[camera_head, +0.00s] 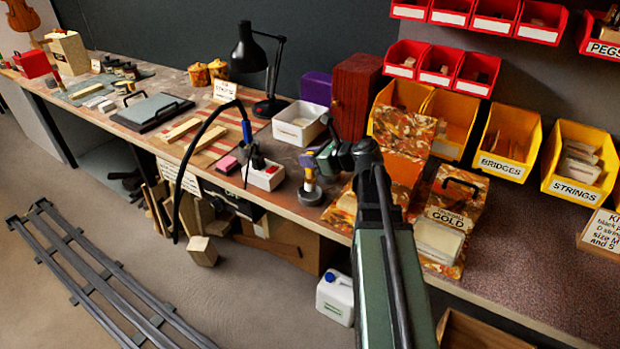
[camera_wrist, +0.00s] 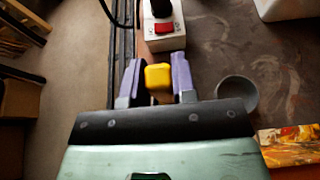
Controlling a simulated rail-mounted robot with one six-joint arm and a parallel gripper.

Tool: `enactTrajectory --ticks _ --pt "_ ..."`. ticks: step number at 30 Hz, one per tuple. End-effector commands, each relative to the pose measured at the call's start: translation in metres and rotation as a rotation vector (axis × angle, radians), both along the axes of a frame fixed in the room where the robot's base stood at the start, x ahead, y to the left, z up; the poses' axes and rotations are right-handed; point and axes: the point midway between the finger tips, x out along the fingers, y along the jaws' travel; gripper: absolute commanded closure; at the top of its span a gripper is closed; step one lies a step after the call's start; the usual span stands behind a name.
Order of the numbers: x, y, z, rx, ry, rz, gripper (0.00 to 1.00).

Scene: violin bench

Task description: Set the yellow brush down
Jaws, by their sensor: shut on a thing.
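My gripper (camera_head: 308,163) is over the bench near its front edge. In the wrist view its two purple fingers (camera_wrist: 157,80) are shut on the yellow brush (camera_wrist: 158,76), whose yellow end shows between them. In the head view the yellow brush (camera_head: 309,185) hangs upright below the fingers. A round dark grey dish (camera_head: 310,197) shows behind its lower end there. In the wrist view the grey dish (camera_wrist: 237,93) lies to the right of the fingers, apart from the brush. Whether the brush's lower end touches anything is hidden.
A white box with a red part (camera_head: 263,176) stands left of the gripper. A white bin (camera_head: 300,124) is behind. An orange-patterned box (camera_head: 400,150) and a GOLD box (camera_head: 447,220) stand to the right. The bench's front edge is close; bare bench (camera_head: 530,260) lies far right.

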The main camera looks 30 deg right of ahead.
Motion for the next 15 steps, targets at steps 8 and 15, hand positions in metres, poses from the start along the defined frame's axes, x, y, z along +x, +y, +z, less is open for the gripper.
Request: enactTrajectory --ticks 8,15 --pt "0.000 0.000 -0.039 0.000 0.000 0.000 0.98" --pt "0.000 0.000 -0.040 0.000 0.000 0.000 0.98"
